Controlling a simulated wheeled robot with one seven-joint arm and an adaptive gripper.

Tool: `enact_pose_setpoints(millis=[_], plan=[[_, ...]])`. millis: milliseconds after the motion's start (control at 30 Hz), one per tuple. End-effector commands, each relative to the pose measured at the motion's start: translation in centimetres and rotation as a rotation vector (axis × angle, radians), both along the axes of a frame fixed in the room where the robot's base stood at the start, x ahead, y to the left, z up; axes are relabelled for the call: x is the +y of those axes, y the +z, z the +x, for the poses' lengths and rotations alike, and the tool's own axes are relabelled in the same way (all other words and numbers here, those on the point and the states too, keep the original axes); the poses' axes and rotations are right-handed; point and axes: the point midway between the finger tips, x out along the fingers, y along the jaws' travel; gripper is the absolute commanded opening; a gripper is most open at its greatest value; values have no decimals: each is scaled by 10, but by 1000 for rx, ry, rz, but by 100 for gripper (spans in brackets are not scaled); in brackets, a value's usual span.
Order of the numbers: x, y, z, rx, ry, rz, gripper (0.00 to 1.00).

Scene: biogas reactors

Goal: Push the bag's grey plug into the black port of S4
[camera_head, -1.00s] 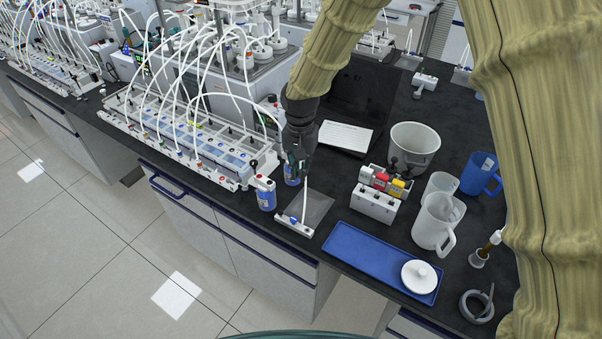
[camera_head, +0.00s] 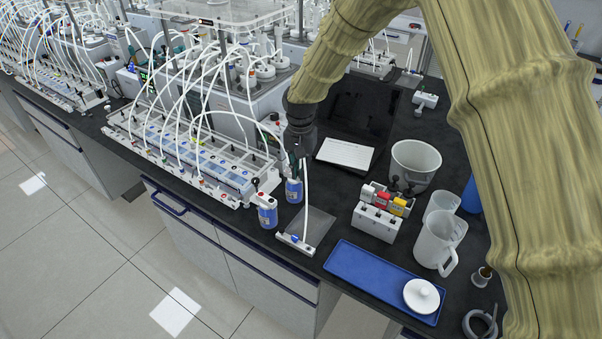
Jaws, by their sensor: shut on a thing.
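My gripper (camera_head: 299,152) is shut, small and dark at the end of the arm, above the bench. A white tube (camera_head: 305,195) runs from its fingertips down to a small white block with a blue label (camera_head: 296,242). The block lies on the front edge of a flat grey, see-through bag (camera_head: 318,226) on the black bench. The gripper appears to hold the tube's upper end; the grey plug is too small or hidden to make out. A white rack (camera_head: 195,160) with several dark fittings stands left of the gripper. I cannot read which station is S4 or pick out its black port.
Two blue-labelled bottles (camera_head: 267,214) (camera_head: 293,189) stand between rack and bag. White tubes arch over the rack. A blue tray (camera_head: 370,275), a caddy with coloured tops (camera_head: 377,222), a white bucket (camera_head: 413,165) and jugs (camera_head: 440,242) stand to the right.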

Motion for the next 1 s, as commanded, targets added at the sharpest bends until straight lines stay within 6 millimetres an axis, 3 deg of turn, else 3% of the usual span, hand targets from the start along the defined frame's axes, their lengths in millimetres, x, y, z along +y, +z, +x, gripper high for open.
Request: enact_pose_setpoints(millis=[700,1000], plan=[[5,0,54,-1,0,0,0],[6,0,59,0,0,0,0]])
